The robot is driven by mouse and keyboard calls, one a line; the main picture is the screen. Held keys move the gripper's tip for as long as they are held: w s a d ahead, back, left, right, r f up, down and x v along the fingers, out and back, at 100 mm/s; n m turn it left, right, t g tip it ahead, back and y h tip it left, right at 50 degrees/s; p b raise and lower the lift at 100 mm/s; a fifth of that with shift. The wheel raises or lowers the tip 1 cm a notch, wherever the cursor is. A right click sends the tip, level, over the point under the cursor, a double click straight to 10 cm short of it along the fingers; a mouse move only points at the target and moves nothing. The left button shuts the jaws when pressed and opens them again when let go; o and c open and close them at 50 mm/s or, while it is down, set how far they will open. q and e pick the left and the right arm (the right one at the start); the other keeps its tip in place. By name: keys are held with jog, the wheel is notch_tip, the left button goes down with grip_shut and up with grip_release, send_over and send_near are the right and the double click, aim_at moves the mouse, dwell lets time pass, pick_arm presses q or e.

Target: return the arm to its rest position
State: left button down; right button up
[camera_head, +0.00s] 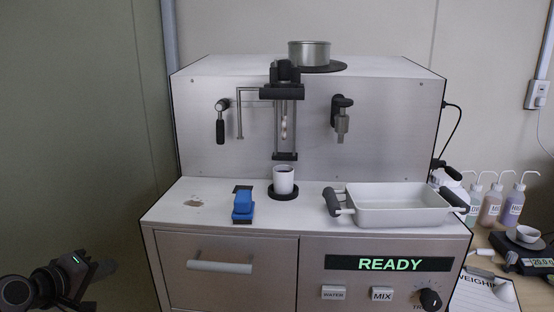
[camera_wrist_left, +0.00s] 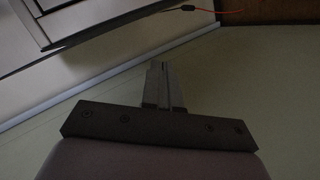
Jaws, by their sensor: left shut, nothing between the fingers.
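My left gripper (camera_head: 106,268) is low at the left edge of the head view, in front of the bare wall and left of the soil analyser (camera_head: 230,150). It is apart from the machine. In the left wrist view its fingers (camera_wrist_left: 162,72) are together with nothing between them, over a plain floor or wall surface. Part of a pale cabinet-like body (camera_wrist_left: 100,25) shows at the top left there. My right gripper is in neither view.
On the analyser's ledge are a white cup (camera_head: 284,180) on a black disc, a blue object (camera_head: 243,205) and a white tray (camera_head: 395,218) with dark handles. The display (camera_head: 390,263) reads READY. Several bottles (camera_head: 490,205) and a scale (camera_head: 522,262) stand at the right.

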pick_arm(q)
jog(key=s+d+f+m+g+y, duration=0.1)
jog(key=s+f+m, duration=0.15)
jog(key=f, duration=0.35)
jog(key=s+d+f+m+y, duration=0.1)
jog(key=s+d+f, duration=0.15)
jog(key=f, duration=0.25)
jog(key=s+d+f+m, duration=0.4)
jog(key=s+d+f, duration=0.2)
jog(key=s, duration=0.4)
jog(key=s+d+f+m+h+p, duration=0.1)
jog(key=s+d+f+m, duration=0.4)
jog(key=s, duration=0.6)
jog(key=shift+s+d+f+g, duration=0.25)
jog(key=shift+d+f+g, duration=0.15)
jog(key=shift+d+f, duration=0.2)
